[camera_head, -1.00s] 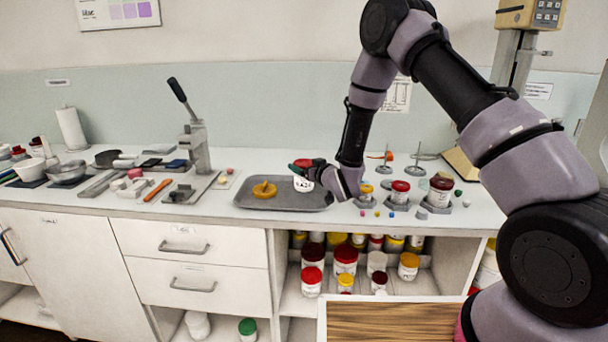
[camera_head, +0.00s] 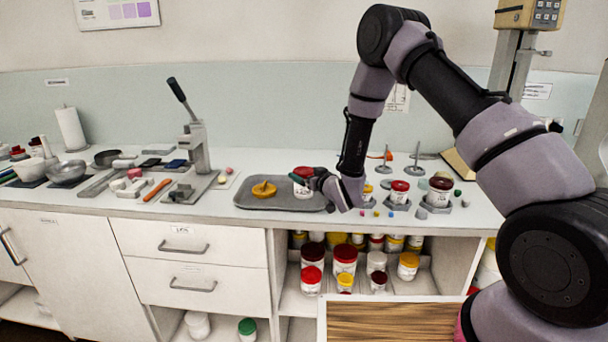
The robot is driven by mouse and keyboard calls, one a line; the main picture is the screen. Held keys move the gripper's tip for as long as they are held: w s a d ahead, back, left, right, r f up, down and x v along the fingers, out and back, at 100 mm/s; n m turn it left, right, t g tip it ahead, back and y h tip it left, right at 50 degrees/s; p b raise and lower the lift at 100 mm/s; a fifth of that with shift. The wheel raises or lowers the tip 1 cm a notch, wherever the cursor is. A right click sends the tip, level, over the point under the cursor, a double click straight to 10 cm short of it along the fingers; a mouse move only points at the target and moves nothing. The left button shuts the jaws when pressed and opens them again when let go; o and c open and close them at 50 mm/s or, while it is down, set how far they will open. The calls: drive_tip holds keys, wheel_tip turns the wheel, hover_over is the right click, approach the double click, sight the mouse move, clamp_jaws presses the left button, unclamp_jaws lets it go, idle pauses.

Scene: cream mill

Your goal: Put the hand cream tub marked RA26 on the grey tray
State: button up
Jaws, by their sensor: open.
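The grey tray (camera_head: 245,204) lies on the counter, with a yellow round item (camera_head: 264,190) on its left part. A white tub (camera_head: 303,190) stands at the right part of the tray. Its label is too small to read now, and its top is partly hidden by my gripper. My gripper (camera_head: 306,175) is at the tub's upper part, coming from the right; its jaws are open. I cannot tell whether the fingers touch the tub.
Several tubs, one a red-lidded tub (camera_head: 399,191), stand right of the tray. A lever press (camera_head: 195,150) stands left of it. The shelf below holds several lidded tubs. A wood-topped surface (camera_head: 392,320) is at the front.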

drive_tip(key=v, duration=1.1)
drive_tip(key=w+d+r+m+h, duration=0.2)
drive_tip(key=d+r, duration=0.2)
drive_tip(key=r, duration=0.1)
drive_tip(key=w+d+r+m+h, duration=0.1)
drive_tip(key=w+d+r, duration=0.2)
drive_tip(key=r, duration=0.3)
drive_tip(key=s+d+r+m+g+h, duration=0.25)
drive_tip(key=s+d+r+h, duration=0.2)
drive_tip(key=d+r, duration=0.6)
drive_tip(key=s+d+r+m+g, duration=0.1)
drive_tip(key=s+d+r, duration=0.1)
drive_tip(key=s, duration=0.7)
drive_tip(key=s+d+r+m+g, duration=0.2)
drive_tip(key=s+r, duration=0.3)
drive_tip(key=s, duration=0.4)
drive_tip(key=s+d+r+m+g+y, duration=0.1)
drive_tip(key=s+d+r+m, duration=0.1)
drive_tip(key=s, duration=0.7)
drive_tip(key=shift+r, duration=0.7)
